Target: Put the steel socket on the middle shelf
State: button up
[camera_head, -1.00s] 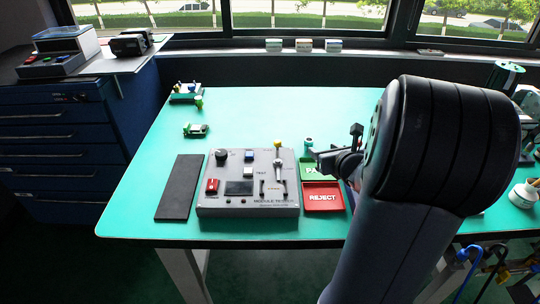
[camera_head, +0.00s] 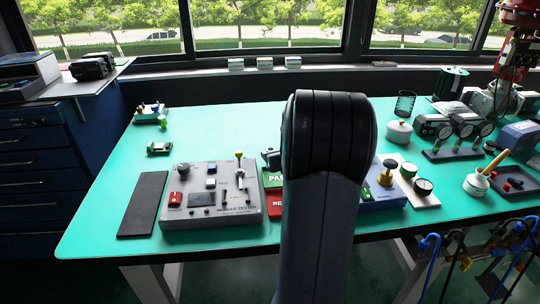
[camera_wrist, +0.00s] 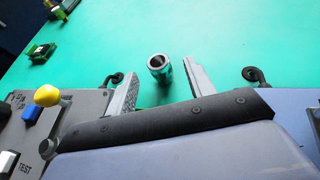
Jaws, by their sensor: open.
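The steel socket (camera_wrist: 160,66) is a short, shiny, hollow cylinder on the green bench top in the wrist view. It stands between and slightly beyond the fingertips of my gripper (camera_wrist: 162,78). The gripper is open, with one finger on each side and a visible gap to the socket. In the head view my arm hides the socket and most of the gripper. I cannot make out the middle shelf in any view.
The grey module tester (camera_head: 212,195) and a black mat (camera_head: 143,203) lie left of my arm. The red reject tray (camera_head: 274,204) is partly hidden. A blue-based device (camera_head: 385,192) and gauges (camera_head: 438,127) stand to the right. The bench's back middle is clear.

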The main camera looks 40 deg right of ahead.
aim_at(271, 150)
jog(key=x, duration=0.4)
jog(key=shift+w, duration=0.2)
grip_shut()
dwell(0.3)
jog(key=shift+r, duration=0.15)
notch_tip(271, 150, up, 10)
jog(key=p, duration=0.4)
jog(key=shift+p, duration=0.3)
jog(key=shift+s, duration=0.1)
